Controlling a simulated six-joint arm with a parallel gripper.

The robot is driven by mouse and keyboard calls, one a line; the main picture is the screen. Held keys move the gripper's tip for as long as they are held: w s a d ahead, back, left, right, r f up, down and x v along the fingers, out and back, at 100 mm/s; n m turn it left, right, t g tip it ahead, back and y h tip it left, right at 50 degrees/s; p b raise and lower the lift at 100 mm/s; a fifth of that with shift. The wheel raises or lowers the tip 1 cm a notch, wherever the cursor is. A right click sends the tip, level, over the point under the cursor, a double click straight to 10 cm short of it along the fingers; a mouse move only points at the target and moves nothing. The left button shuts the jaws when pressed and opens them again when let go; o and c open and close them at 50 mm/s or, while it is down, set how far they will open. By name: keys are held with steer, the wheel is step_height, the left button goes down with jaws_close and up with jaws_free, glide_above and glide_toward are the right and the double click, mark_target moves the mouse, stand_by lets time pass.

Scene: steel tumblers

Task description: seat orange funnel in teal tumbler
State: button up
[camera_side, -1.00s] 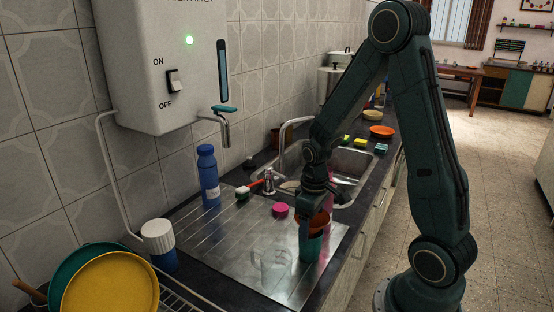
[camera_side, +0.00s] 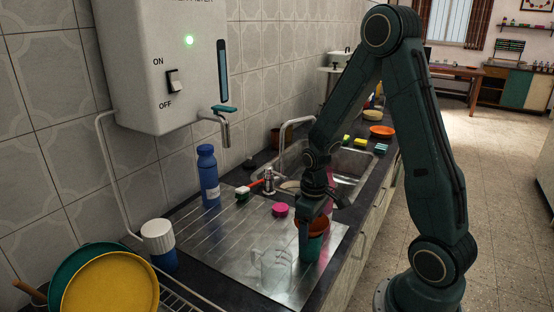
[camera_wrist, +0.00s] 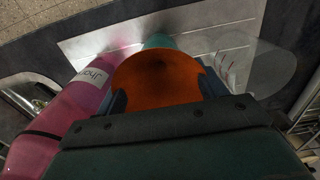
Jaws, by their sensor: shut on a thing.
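The orange funnel (camera_side: 316,226) is between the fingers of my gripper (camera_side: 311,217), which is shut on it. In the wrist view the funnel (camera_wrist: 158,75) fills the middle, with a finger on each side. The teal tumbler (camera_side: 313,248) stands upright on the steel drainboard, directly below the funnel in the side view. In the wrist view only a teal edge of the tumbler (camera_wrist: 159,41) shows beyond the funnel. The funnel's lower end is hidden, so I cannot tell whether its spout is inside the tumbler.
A pink bottle (camera_wrist: 84,100) stands close to the left of the funnel in the wrist view. A clear glass jug (camera_side: 275,268) stands left of the tumbler in the side view. A pink lid (camera_side: 280,210) and a blue bottle (camera_side: 208,177) are farther back on the drainboard (camera_side: 230,245).

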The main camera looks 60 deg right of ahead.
steer(key=shift+f, duration=0.35)
stand_by(0.3)
steer(key=o, duration=1)
steer(key=shift+o, duration=0.2)
steer(key=shift+r, duration=0.15)
step_height(320, 180, up, 14)
steer(key=shift+f, duration=0.25)
steer(key=shift+a+r, duration=0.1)
